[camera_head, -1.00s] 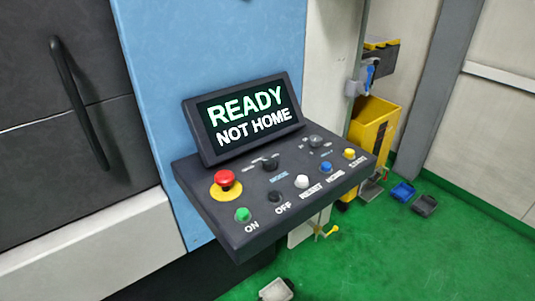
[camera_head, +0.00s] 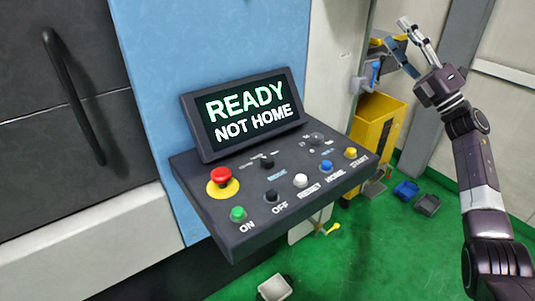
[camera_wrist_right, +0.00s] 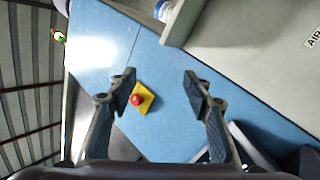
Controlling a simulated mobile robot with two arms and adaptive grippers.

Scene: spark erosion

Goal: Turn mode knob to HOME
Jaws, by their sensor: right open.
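The dark control panel (camera_head: 240,222) stands in front of the blue machine wall in the head view. Its mode knob (camera_head: 267,162) is a small black knob above the MODE label, left of the panel's middle. Its exact pointing direction is too small to tell. The screen (camera_head: 251,114) reads READY, NOT HOME. My right gripper (camera_head: 400,45) is raised at the upper right, open and empty, well apart from the panel. In the right wrist view its two fingers (camera_wrist_right: 158,88) are spread, with blue wall behind them. My left gripper is not in view.
The panel also carries a red emergency stop (camera_head: 222,175), a green ON button (camera_head: 238,214), a white RESET button (camera_head: 300,180) and a second knob (camera_head: 316,139). A yellow bin (camera_head: 376,130) stands behind.

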